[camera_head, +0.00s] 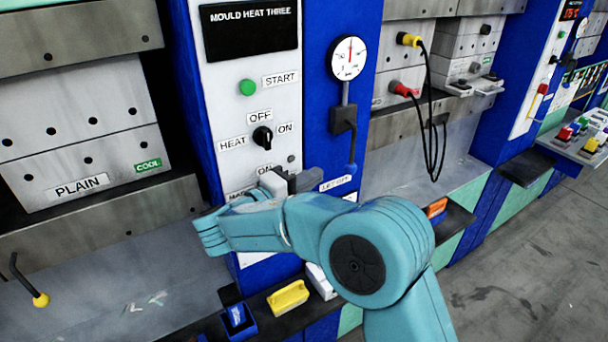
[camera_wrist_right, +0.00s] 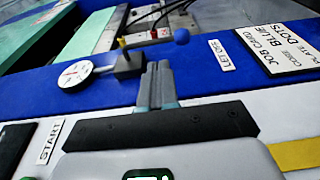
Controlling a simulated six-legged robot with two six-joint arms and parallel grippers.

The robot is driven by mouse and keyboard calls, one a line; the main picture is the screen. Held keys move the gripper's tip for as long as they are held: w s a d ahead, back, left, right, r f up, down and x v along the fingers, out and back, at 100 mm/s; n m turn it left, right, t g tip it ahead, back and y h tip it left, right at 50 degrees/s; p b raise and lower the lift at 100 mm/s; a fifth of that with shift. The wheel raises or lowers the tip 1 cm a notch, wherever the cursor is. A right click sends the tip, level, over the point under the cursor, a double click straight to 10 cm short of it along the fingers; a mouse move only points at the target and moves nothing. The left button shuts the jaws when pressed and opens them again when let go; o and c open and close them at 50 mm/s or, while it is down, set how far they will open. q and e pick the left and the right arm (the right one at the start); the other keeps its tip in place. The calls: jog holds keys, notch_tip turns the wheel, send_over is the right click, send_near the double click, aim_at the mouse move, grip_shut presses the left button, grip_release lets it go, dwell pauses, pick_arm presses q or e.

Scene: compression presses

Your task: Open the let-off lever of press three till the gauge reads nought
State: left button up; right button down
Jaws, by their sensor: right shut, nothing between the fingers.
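The let-off lever (camera_head: 352,150) hangs from a dark valve block (camera_head: 343,120) on the blue strip and ends in a blue ball. In the right wrist view the ball (camera_wrist_right: 181,36) lies just beyond my fingertips. The round white gauge (camera_head: 348,58) sits above the block, with a red needle pointing about upward; its numbers are too small to read. A LET-OFF label (camera_head: 335,183) is below the lever. My right gripper (camera_head: 311,181) is shut and empty; its fingertips (camera_wrist_right: 158,65) appear close to the lever, though contact cannot be told. My left gripper is out of view.
The white panel holds a green START button (camera_head: 247,87) and a black HEAT switch (camera_head: 262,137). Yellow and blue items (camera_head: 288,298) lie on the ledge below. Cables (camera_head: 432,130) hang at the neighbouring press to the right. Grey floor is clear at lower right.

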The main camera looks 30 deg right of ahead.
aim_at(351, 155)
jog(key=p+x, duration=0.3)
jog(key=x, duration=0.6)
jog(key=shift+w+d, duration=0.1)
jog(key=shift+d, duration=0.1)
jog(key=shift+f, duration=0.1)
